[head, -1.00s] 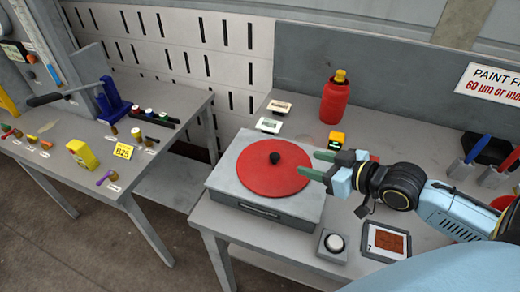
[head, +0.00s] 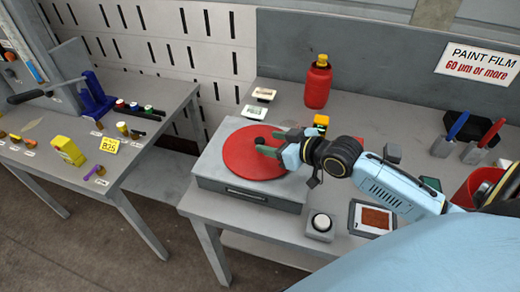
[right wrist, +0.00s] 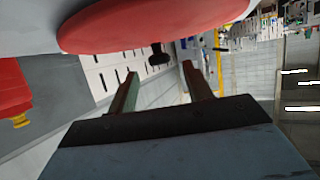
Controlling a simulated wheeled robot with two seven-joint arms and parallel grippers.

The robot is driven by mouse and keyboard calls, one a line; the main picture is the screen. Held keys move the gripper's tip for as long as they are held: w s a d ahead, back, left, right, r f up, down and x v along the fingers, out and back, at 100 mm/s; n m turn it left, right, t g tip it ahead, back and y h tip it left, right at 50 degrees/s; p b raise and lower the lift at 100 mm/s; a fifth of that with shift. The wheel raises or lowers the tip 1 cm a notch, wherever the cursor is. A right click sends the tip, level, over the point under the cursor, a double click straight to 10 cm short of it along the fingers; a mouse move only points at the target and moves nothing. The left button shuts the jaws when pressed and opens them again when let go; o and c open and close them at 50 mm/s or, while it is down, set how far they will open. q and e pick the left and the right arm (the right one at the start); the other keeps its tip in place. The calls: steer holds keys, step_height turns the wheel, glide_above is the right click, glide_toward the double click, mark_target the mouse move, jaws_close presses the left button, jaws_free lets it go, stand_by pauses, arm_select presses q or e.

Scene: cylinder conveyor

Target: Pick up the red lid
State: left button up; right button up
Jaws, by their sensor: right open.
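The red lid (head: 242,158) is a flat round disc with a black knob (head: 260,141) at its middle. It lies on the grey box (head: 215,185) on the right-hand table. My right gripper (head: 268,143) is open, its green fingers over the lid and close to the knob; in the head view one finger partly overlaps the knob. In the right wrist view the red lid (right wrist: 150,25) fills the top, and the knob (right wrist: 158,55) shows beyond and between the two fingertips (right wrist: 160,72). Contact with the knob cannot be told. My left gripper is out of view.
A red bottle (head: 317,85) stands behind the box. A red container (head: 478,185) stands at right. Another table (head: 60,190) with tools is at left.

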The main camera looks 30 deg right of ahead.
mark_target(262, 141)
steer(key=x, duration=0.3)
steer(key=shift+w+f, duration=0.15)
steer(key=shift+f, duration=0.05)
jaws_close()
